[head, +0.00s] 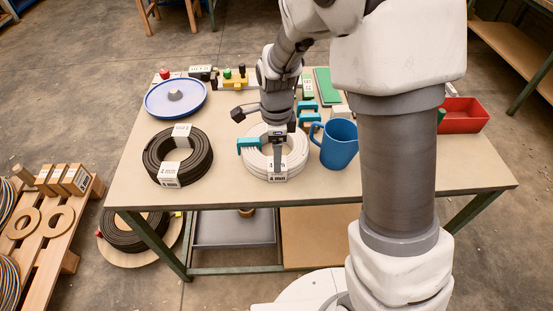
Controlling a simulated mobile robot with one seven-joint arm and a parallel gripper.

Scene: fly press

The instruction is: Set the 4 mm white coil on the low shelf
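The white coil (252,163) lies flat on the table top, with a white label at its front reading what looks like 4 mm. My gripper (278,168) points down at the coil from above, its end over the middle and front of the ring. The arm hides part of the coil, and I cannot tell whether the fingers are open or closed on it. A low shelf (320,245) of brown board shows under the table, partly hidden by my arm.
A black coil (203,159) lies left of the white one. A blue mug (337,150) stands close on its right, and teal pieces (249,144) are beside it. A grey tray (235,232) sits under the table. A blue-white disc (160,101) and red bin (463,116) are farther off.

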